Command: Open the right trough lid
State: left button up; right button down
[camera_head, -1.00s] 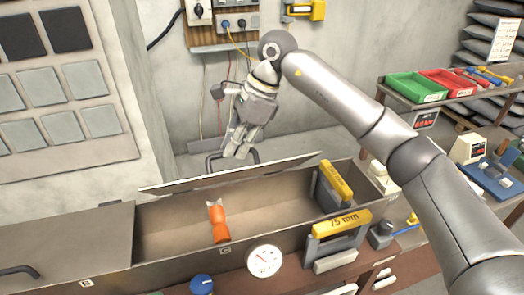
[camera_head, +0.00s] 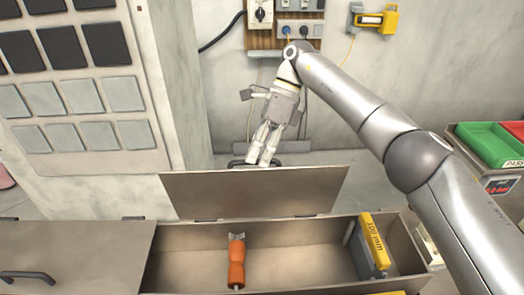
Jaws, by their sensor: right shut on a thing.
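The right trough lid (camera_head: 250,192) stands raised at the back edge of the trough, its flat inner face toward me. The open right trough compartment (camera_head: 305,262) shows below it. My right gripper (camera_head: 264,160) is behind the lid's top edge, shut on the dark lid handle (camera_head: 238,163), which is partly hidden by the fingers and the lid. The left trough lid (camera_head: 75,255) lies closed, with its own dark handle (camera_head: 27,276) near the left edge. My left gripper is not in view.
An orange-handled tool (camera_head: 236,265) and a yellow-topped 100 mm block (camera_head: 373,245) are inside the open compartment. A wall panel with switches and sockets (camera_head: 285,30) is behind my arm. Green and red bins (camera_head: 485,145) stand at the right.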

jog(key=shift+w+f+g, duration=0.3)
jog(key=shift+w+f, duration=0.1)
jog(key=shift+f, duration=0.4)
jog(key=c, duration=1.7)
grip_release()
jog(key=shift+o, duration=1.1)
jog(key=shift+w, duration=0.4)
notch_tip(320, 180, up, 10)
